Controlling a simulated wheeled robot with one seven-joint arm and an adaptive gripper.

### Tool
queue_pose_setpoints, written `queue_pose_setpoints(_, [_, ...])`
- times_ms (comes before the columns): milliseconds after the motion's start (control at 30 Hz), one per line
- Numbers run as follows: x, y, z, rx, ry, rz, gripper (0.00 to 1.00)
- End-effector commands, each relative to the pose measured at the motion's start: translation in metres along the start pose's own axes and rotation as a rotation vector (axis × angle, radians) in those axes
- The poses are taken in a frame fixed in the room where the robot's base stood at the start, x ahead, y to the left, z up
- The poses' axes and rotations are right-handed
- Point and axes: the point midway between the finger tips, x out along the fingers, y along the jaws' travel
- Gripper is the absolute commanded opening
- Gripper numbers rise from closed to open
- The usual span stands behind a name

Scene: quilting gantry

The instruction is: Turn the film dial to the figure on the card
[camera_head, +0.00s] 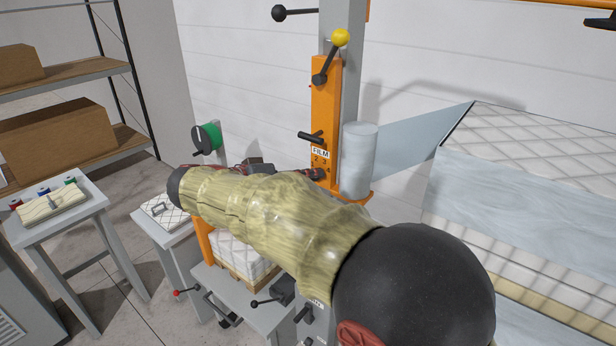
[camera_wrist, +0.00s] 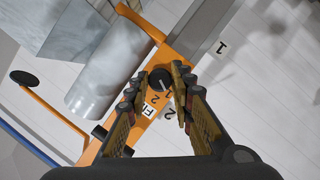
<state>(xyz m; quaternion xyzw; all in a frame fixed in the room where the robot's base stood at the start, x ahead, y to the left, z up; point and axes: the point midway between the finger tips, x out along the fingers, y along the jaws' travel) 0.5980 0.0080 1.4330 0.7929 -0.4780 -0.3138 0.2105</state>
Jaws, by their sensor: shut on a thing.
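The film dial is a small black round knob (camera_wrist: 159,79) on the orange upright, with a pale mark on its lower right face in the wrist view. My gripper (camera_wrist: 161,85) is shut on it, one finger on each side. Figures 1 and 2 show beside the knob. The FILM plate (camera_head: 320,153) sits above the dial in the head view, with figures 2 and 3 below it. My arm and gripper hide part of the dial there.
A pale film roll (camera_head: 359,160) stands right of the orange upright (camera_head: 326,105), its film running to the quilted stack (camera_head: 520,190). A yellow-knobbed lever (camera_head: 332,56) and a black handle (camera_head: 311,137) project nearby. A green disc (camera_head: 207,137) stands left.

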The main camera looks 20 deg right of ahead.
Motion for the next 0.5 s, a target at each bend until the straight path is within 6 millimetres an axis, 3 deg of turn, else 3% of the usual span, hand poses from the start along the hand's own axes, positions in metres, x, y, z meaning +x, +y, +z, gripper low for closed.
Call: queue_pose_setpoints(500, [-0.0003,-0.0018,-0.0006,-0.180,0.002,0.073,0.00])
